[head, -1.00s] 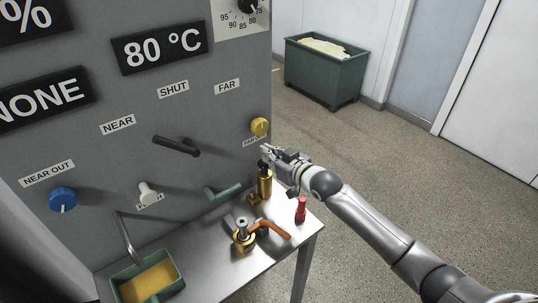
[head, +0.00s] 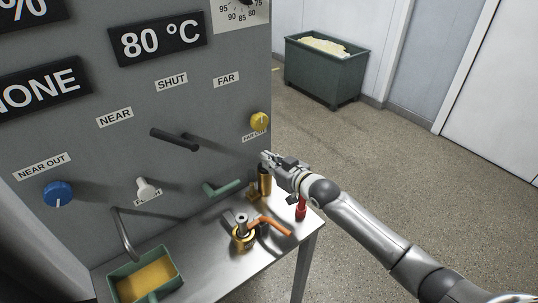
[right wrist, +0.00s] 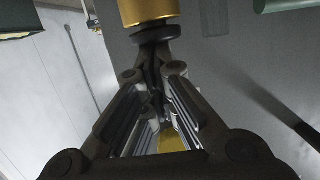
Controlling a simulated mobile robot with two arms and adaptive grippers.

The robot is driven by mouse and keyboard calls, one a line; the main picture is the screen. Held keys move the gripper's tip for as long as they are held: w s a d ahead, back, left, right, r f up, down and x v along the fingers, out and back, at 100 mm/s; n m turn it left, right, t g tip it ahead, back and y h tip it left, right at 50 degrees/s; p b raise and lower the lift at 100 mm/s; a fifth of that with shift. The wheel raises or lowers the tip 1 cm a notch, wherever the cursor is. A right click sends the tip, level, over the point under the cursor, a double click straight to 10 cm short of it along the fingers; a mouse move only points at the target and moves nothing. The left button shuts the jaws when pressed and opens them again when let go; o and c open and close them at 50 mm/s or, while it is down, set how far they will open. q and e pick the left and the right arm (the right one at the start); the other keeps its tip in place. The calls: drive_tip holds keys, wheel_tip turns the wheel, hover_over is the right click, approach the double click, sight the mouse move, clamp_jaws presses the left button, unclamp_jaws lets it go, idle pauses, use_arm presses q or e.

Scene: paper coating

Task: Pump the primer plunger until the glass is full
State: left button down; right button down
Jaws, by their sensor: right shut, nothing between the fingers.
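The primer pump (head: 265,184) is an upright brass cylinder at the back right of the steel table. My right gripper (head: 265,157) is shut and empty, right at the pump's top. In the right wrist view the closed fingertips (right wrist: 152,62) are at the black plunger knob (right wrist: 155,34), in line with the brass body (right wrist: 148,10). They appear to touch the knob, though contact is hard to confirm. In the head view the gripper hides the knob. I cannot make out a glass or its level. My left gripper is out of view.
A brass fitting with an orange lever (head: 272,226) and a red object (head: 301,210) are on the table (head: 215,262). A green tray (head: 116,275) of yellow liquid is at the front left. The grey panel (head: 100,148) carries levers and knobs.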

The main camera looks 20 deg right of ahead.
drive_tip(key=shift+f, duration=0.15)
wheel_tip(320, 180, up, 4)
drive_tip(key=p, duration=0.3)
drive_tip(key=shift+p, duration=0.4)
drive_tip(key=b+v, duration=0.2)
drive_tip(key=v, duration=0.8)
